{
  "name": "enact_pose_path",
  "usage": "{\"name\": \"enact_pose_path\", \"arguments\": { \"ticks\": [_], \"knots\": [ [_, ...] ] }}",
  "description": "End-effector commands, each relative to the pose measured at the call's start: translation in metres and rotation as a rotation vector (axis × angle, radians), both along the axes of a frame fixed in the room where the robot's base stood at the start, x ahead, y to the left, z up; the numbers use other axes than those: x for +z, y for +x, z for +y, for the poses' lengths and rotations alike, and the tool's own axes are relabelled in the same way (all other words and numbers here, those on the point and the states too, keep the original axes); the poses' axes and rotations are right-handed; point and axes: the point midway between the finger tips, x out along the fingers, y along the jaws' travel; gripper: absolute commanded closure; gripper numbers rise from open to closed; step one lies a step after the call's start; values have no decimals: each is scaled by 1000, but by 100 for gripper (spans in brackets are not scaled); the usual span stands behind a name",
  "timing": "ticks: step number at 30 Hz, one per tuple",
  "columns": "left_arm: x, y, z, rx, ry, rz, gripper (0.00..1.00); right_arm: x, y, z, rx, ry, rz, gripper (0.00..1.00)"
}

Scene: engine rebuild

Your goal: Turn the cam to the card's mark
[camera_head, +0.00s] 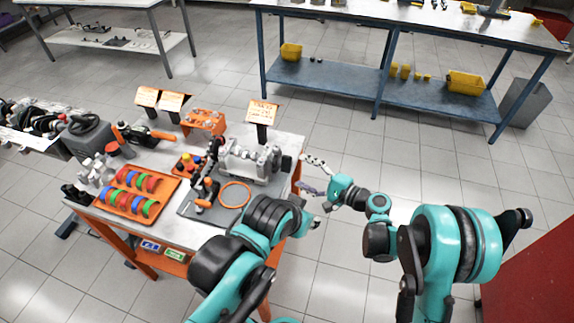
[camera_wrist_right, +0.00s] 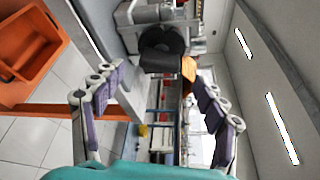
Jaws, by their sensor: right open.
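The grey engine (camera_head: 245,158) sits on a dark mat at the right part of the workbench. In the right wrist view part of the engine (camera_wrist_right: 150,12) shows at the top, with a black round part (camera_wrist_right: 160,42) on it; I cannot tell whether this is the cam. An orange card (camera_head: 263,112) stands behind the engine; its mark is too small to read. My right gripper (camera_head: 313,175) is open and empty, just right of the engine and apart from it. Its spread fingers (camera_wrist_right: 160,105) frame the right wrist view.
An orange tray (camera_head: 128,209) holds red, green and blue rings at the bench's left. An orange ring (camera_head: 236,195) lies on the mat. Two more orange cards (camera_head: 147,97) (camera_head: 174,101) stand at the back left. The floor right of the bench is open.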

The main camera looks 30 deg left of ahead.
Motion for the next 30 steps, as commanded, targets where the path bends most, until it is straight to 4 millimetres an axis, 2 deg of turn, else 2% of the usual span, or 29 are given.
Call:
{"name": "enact_pose_path", "arguments": {
  "ticks": [6,12,16,23,24,29,30],
  "knots": [
    [-11,0,0,0,0,0,60,-7,4,36,4,-2,0,28],
    [-17,0,0,0,0,0,60,-10,8,61,2,-2,-2,28],
    [-19,0,0,0,0,0,60,-10,9,68,2,-2,-2,28],
    [-18,0,0,0,0,0,60,-9,9,69,1,-2,-2,28],
    [-18,0,0,0,0,0,60,-9,9,69,1,-2,-2,33],
    [-18,0,0,0,0,0,60,-9,9,69,1,-2,-2,75],
    [-18,0,0,0,0,0,60,-9,9,69,1,-2,-2,78]
  ]
}}
